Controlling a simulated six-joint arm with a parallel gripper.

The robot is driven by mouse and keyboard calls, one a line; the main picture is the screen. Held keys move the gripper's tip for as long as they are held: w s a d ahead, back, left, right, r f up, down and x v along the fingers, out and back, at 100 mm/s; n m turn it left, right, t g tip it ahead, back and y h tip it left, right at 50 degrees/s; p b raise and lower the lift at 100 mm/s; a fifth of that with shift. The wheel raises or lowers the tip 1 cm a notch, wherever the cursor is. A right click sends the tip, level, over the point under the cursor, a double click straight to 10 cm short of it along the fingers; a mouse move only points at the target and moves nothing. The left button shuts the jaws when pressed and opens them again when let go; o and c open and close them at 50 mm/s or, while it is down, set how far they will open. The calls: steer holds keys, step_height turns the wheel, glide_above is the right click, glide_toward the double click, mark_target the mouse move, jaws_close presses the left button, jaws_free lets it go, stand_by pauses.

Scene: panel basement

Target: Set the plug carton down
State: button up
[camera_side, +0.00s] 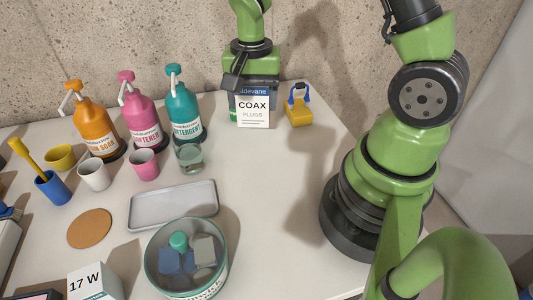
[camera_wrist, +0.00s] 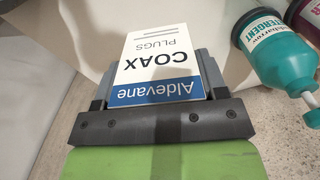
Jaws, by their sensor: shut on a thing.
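The plug carton (camera_side: 254,108) is a white box with a blue band, marked COAX PLUGS. In the side view it is upright at the back of the table, between the teal detergent bottle and a yellow block. My gripper (camera_side: 251,90) is shut on it from behind and above. The wrist view shows the carton (camera_wrist: 158,62) between the two jaws of my gripper (camera_wrist: 160,82), its label upside down there. I cannot tell whether its base touches the table.
The teal detergent bottle (camera_side: 184,105) stands left of the carton, with pink and orange bottles beyond. A yellow block with a blue clip (camera_side: 299,112) is close on the right. A glass (camera_side: 190,158), grey tray (camera_side: 172,206) and round tin (camera_side: 160,284) are nearer. The table right of the tray is clear.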

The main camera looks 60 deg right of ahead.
mark_target(268, 119)
steer(key=shift+s+d+f+m, duration=0.2)
steer(key=shift+s+d+m, duration=0.1)
steer(key=shift+s+d, duration=0.65)
step_height(268, 119, down, 5)
steer(key=shift+f, duration=2.35)
steer(key=o, duration=1)
steer(key=shift+f, duration=0.1)
